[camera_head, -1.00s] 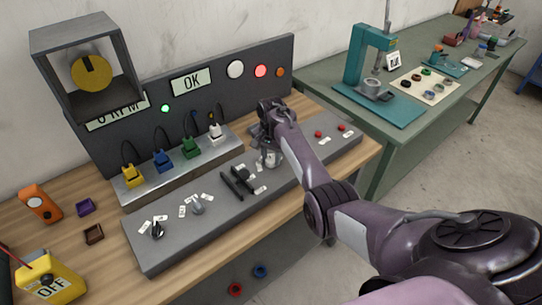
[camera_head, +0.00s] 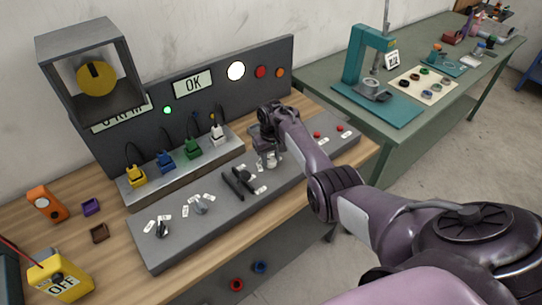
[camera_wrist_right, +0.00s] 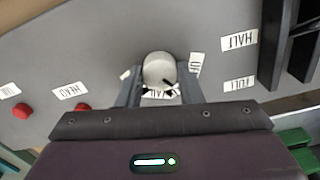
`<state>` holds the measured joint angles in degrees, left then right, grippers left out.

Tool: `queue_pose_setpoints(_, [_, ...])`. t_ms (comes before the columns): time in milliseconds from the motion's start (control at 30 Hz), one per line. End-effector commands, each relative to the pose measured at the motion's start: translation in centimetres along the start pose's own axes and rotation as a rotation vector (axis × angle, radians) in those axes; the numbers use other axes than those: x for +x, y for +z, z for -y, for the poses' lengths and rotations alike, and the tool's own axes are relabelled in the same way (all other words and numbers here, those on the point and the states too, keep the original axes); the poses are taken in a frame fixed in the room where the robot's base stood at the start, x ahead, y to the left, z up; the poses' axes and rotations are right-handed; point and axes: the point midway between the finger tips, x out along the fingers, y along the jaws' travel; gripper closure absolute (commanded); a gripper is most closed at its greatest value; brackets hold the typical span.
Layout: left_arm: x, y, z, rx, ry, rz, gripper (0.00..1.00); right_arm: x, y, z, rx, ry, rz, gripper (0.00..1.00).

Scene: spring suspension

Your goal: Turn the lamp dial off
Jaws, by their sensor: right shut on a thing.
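The round pale grey dial (camera_wrist_right: 158,66) stands on the grey control panel (camera_wrist_right: 95,45), between the two fingers of my right gripper (camera_wrist_right: 160,82) in the right wrist view. The gripper is shut on the dial, one finger on each side. Small white labels surround the dial, some partly covered by the fingers, so I cannot read its setting for certain. In the head view my right gripper (camera_head: 269,161) reaches down onto the panel and mostly hides the dial. My left gripper is not in view.
On the upright board, the white lamp (camera_head: 236,70) glows; the red lamp (camera_head: 261,72) looks dim. Black levers (camera_head: 240,181) and a grey knob (camera_head: 202,204) sit left of my gripper. Red buttons (camera_head: 317,134) sit right of it. Coloured plugs (camera_head: 165,159) stand behind.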

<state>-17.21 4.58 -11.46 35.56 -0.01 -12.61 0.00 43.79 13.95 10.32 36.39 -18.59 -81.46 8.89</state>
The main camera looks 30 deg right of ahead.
Motion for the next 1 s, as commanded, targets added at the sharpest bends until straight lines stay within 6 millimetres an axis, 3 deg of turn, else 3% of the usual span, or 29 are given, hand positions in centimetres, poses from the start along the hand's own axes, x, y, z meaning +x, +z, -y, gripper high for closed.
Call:
queue_pose_setpoints(500, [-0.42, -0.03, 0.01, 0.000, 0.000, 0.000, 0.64, -0.11, -0.10, -0.08, -0.439, 0.002, -0.003, 0.89])
queue_pose_setpoints(1000, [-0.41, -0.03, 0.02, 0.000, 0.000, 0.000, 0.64, -0.12, -0.12, -0.02, -0.613, 0.001, -0.003, 0.89])
